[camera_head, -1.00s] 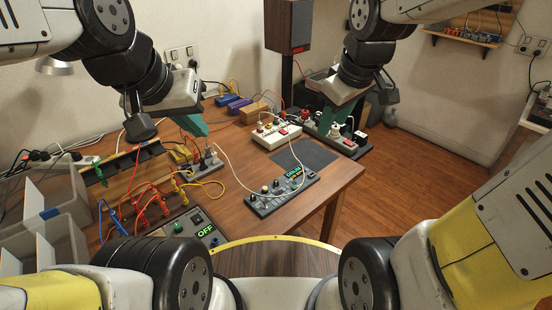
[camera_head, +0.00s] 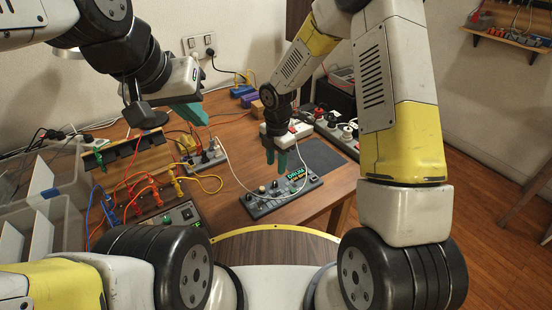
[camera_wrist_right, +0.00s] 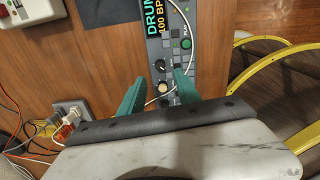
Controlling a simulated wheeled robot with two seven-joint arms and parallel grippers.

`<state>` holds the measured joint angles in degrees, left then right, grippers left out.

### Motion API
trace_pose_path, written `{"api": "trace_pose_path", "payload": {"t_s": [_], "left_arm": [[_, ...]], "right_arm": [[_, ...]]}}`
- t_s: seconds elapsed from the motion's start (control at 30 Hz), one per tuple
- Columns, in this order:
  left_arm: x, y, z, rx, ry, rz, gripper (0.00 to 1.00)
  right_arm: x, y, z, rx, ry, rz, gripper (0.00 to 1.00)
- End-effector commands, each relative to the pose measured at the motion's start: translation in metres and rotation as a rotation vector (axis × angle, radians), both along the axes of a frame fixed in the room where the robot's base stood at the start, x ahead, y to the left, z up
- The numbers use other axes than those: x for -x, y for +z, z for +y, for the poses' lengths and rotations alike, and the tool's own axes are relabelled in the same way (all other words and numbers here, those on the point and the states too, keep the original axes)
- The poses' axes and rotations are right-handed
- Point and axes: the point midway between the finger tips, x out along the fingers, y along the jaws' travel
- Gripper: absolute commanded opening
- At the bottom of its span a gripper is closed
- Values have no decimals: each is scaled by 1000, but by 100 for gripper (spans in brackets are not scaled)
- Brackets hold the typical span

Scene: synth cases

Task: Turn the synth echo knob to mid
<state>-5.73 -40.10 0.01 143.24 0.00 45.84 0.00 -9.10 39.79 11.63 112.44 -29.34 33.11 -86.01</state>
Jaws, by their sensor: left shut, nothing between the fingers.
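The synth (camera_head: 285,195) is a narrow grey panel on the wooden table, with small knobs and a lit display reading DRUM, 100 BPM. In the right wrist view its panel (camera_wrist_right: 176,20) shows a black knob (camera_wrist_right: 160,66), a cream knob (camera_wrist_right: 163,87) and a green button (camera_wrist_right: 186,44). The labels are too small to tell which knob is echo. My right gripper (camera_head: 276,160) points down above the synth; in the wrist view its green fingers (camera_wrist_right: 160,84) are apart, on either side of the knobs, with nothing held. My left gripper (camera_head: 197,114) is shut and empty above the back left of the table.
A white cable (camera_head: 235,172) loops across to the synth. A dark mat (camera_head: 322,155) lies behind it. Patch cables and a rack (camera_head: 130,160) fill the left. A grey box with sockets (camera_head: 205,158) stands mid-table. A power strip (camera_head: 345,135) is at the back right.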

Motion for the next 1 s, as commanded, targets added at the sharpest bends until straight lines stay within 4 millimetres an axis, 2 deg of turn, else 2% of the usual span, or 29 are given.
{"api": "trace_pose_path", "payload": {"t_s": [0.5, 0.63, 0.87, 0.9, 1.0], "left_arm": [[0, 0, 0, 0, 0, 0, 0], [0, 0, 0, 0, 0, 0, 0], [0, 0, 0, 0, 0, 0, 0], [0, 0, 0, 0, 0, 0, 0], [0, 0, 0, 0, 0, 0, 0]], "right_arm": [[-1, -70, 2, 1, 7, 2, 39], [-1, -77, 2, 1, 6, 2, 39], [-2, -78, 2, 0, 5, 1, 39], [-2, -78, 2, 0, 5, 1, 37], [-2, -78, 2, 0, 5, 1, 18]]}}
